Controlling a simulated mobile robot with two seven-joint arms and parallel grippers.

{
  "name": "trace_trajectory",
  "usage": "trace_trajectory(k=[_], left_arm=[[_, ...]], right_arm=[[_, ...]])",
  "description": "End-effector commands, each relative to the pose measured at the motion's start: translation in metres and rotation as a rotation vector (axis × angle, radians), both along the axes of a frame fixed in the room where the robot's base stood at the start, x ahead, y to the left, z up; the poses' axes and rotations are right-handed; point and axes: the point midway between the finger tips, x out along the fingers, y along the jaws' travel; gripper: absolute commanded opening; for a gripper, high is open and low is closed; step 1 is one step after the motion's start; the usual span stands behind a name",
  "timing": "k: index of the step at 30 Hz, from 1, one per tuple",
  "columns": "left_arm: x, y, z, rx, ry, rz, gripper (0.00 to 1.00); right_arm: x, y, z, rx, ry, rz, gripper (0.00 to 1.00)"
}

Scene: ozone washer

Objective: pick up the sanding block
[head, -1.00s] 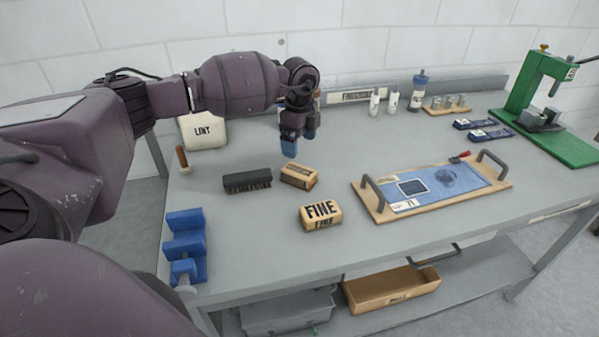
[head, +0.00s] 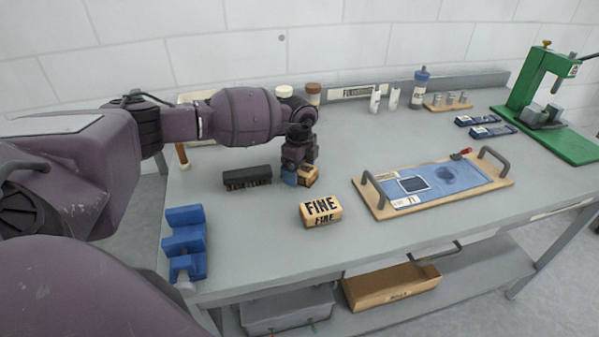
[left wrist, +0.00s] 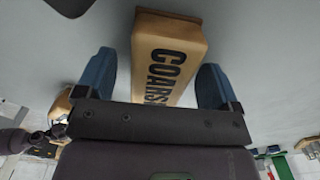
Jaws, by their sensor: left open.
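A tan sanding block marked COARSE (left wrist: 170,52) lies on the bench; in the head view its right part (head: 310,175) shows beside my left gripper (head: 298,175). In the left wrist view the blue fingertips of that gripper (left wrist: 155,82) stand apart on either side of the block's near part, with gaps on both sides. The gripper is open and holds nothing. Its wrist hides part of the block in the head view. A second tan block, marked FINE (head: 321,211), lies nearer the front. My right gripper is not in view.
A black brush (head: 247,178) lies just left of the gripper. A blue stepped holder (head: 186,245) stands at the bench's left front. A board with handles (head: 460,196) lies to the right. Bare bench lies around the FINE block. Bottles and a green press (head: 535,100) stand farther back.

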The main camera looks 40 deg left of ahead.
Motion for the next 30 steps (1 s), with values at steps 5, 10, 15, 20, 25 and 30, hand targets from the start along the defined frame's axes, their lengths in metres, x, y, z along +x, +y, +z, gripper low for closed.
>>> trace_trajectory(k=[5, 10, 15, 20, 25, 30], left_arm=[[0.0, 0.0, 0.001, 0.0, 0.0, 0.0, 0.77], [0.0, 0.0, 0.001, 0.0, 0.0, 0.0, 0.5], [0.0, 0.0, 0.001, 0.0, -0.001, 0.0, 0.31], [0.0, 0.0, 0.002, 0.0, -0.001, 0.0, 0.31], [0.001, 0.001, 0.011, 0.0, -0.002, 0.001, 0.31], [0.001, 0.001, 0.04, 0.001, -0.004, -0.001, 0.31]], right_arm=[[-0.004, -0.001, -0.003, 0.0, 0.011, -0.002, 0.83], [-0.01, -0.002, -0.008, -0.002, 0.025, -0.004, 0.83], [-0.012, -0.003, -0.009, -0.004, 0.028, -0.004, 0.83], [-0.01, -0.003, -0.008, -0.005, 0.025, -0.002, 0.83], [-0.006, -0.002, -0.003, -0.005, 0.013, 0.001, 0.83], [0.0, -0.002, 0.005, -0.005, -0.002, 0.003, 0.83]])
